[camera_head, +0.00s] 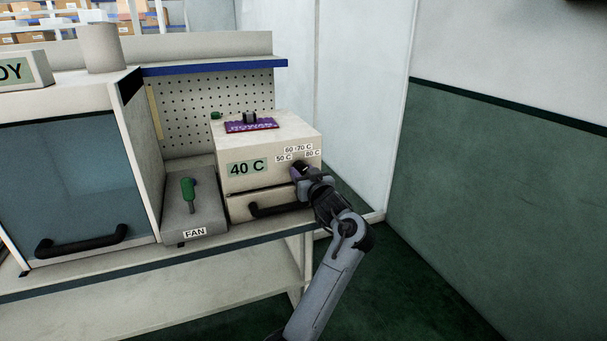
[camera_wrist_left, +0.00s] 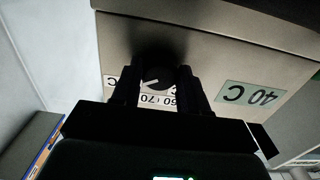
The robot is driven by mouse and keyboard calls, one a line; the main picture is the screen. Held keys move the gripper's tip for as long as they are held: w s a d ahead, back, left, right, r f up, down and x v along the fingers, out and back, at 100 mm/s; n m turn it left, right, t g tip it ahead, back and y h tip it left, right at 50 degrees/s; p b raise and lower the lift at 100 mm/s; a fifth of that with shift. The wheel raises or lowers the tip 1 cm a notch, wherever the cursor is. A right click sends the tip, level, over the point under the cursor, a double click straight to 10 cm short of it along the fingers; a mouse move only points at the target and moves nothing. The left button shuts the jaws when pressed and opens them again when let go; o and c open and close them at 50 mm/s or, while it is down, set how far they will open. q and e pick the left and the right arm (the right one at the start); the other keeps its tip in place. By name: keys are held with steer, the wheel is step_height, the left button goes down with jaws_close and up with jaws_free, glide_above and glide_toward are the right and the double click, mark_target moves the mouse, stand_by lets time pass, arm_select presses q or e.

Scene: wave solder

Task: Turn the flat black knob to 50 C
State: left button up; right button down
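The flat black knob (camera_wrist_left: 155,76) is on the front of a beige box (camera_head: 268,152) whose display reads 40 C (camera_head: 247,168). Labels for 50 C, 60 C, 70 C and 80 C arc around the knob's upper side. A white mark shows on the knob in the left wrist view; its exact heading is hard to tell. My left gripper (camera_head: 301,172) is at the box front, covering most of the knob in the head view. In the left wrist view its fingers (camera_wrist_left: 158,90) flank the knob closely and appear shut on it. My right gripper is out of view.
A drawer with a black handle (camera_head: 268,209) is just below the knob. Left of the box stand a FAN unit (camera_head: 196,210) with a green lever and a glass-fronted cabinet (camera_head: 70,180). A purple board (camera_head: 251,126) lies on the box. The right side is open floor.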

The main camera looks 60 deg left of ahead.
arm_select(q)
steer(key=shift+c, duration=1.2)
